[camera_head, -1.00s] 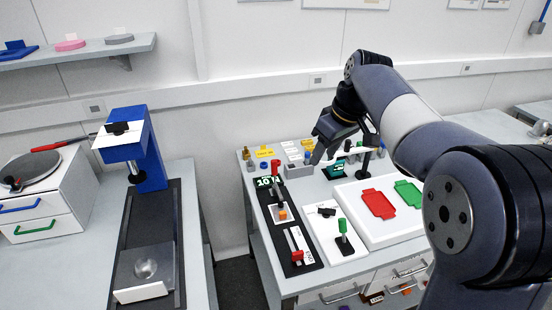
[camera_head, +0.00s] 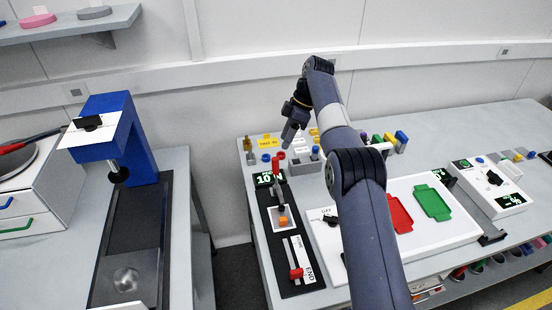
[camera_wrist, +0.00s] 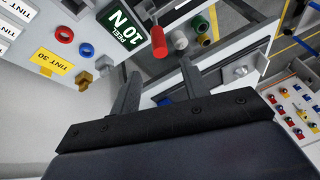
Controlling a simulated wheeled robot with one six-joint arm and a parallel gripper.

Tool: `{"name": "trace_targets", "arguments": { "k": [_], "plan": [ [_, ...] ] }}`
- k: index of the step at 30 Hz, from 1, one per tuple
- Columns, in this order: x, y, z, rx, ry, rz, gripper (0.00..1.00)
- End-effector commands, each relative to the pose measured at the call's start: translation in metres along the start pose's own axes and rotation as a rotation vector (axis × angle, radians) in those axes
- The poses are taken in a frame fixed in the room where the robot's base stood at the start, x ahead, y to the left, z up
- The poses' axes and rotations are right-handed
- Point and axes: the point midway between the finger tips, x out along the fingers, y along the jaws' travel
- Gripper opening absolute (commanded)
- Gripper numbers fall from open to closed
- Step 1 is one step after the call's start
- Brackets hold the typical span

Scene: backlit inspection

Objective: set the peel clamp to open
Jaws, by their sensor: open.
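The peel unit is a black base (camera_head: 264,214) on the middle bench, with a green-lit display (camera_head: 266,179) reading 10 N. A red-topped grey lever (camera_head: 277,170) stands by the display, above a white plate with an orange block (camera_head: 283,221). A red-knobbed slider (camera_head: 296,273) sits at the front beside an END label. I cannot tell for certain which part is the clamp. My gripper (camera_head: 289,136) is above the back-left of the bench, beyond the lever and apart from it. In the wrist view it is open and empty (camera_wrist: 160,68), with the display (camera_wrist: 122,25) and a red knob (camera_wrist: 180,40) past its fingers.
A red ring (camera_wrist: 64,33), blue ring (camera_wrist: 86,50) and yellow TINT 30 tag (camera_wrist: 53,62) lie at the bench back. A blue press (camera_head: 134,150) stands on the left bench.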

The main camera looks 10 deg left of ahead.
Motion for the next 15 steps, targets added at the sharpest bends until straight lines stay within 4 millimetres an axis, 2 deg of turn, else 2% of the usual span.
{"name": "trace_targets", "arguments": {
  "k": [5,15],
  "plan": [
    [0.011,0.001,0.000,-0.010,0.000,-0.004,0.43],
    [0.048,0.000,0.000,-0.006,0.000,-0.005,0.43]
  ]
}}
